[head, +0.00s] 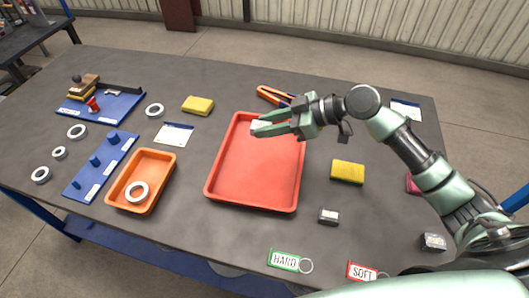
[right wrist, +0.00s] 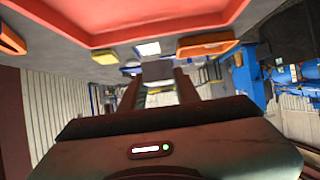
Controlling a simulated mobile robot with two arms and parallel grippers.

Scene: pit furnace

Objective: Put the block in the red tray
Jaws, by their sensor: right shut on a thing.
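The red tray (head: 255,165) lies on the dark table, a little right of the middle in the head view, and looks empty inside. Its red rim (right wrist: 130,35) crosses the top of the right wrist view. My right gripper (head: 262,129) is over the far part of the tray, its fingers pointing left. It is shut on a small grey block (right wrist: 157,70), seen between the fingertips in the right wrist view. In the head view the fingers mostly hide the block. My left gripper is not in view.
Two other small grey blocks (head: 328,215) (head: 433,242) stand at the right. A yellow sponge (head: 347,171) lies right of the tray, orange-handled pliers (head: 275,96) behind it. An orange tray (head: 118,190) with a ring (head: 130,191) and a blue peg board (head: 80,185) are left.

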